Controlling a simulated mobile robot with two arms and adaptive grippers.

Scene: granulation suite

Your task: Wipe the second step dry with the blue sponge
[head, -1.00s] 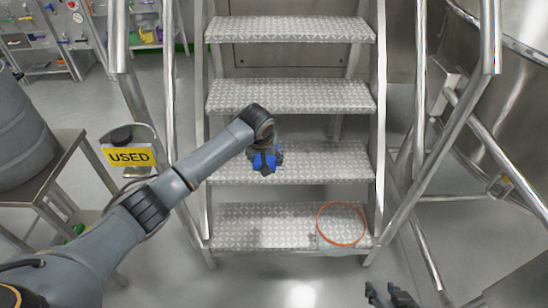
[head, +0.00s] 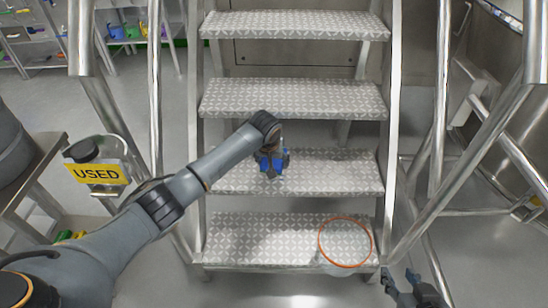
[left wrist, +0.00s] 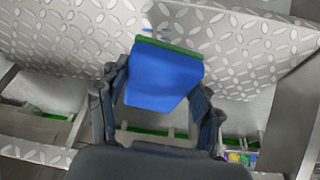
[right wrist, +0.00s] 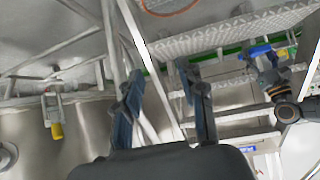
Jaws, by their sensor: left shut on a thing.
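The second step (head: 335,175) from the bottom is a patterned metal tread. My left gripper (head: 271,165) is at its left half, low over the tread. It is shut on the blue sponge (left wrist: 163,78), which has a green layer along its far edge. The sponge (head: 264,163) is partly hidden by the fingers in the head view. In the left wrist view the green edge is at or close to the tread; contact cannot be told. Small blue patches show on the tread (left wrist: 235,50) beyond it. My right gripper (right wrist: 160,80) is open and empty, low at the right of the stairs.
An orange ring (head: 322,250) surrounds a clear round thing on the bottom step (head: 225,238). Metal handrails (head: 443,110) flank the stairs. A yellow USED sign (head: 97,174) is on a container at the left. The right half of the second step is clear.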

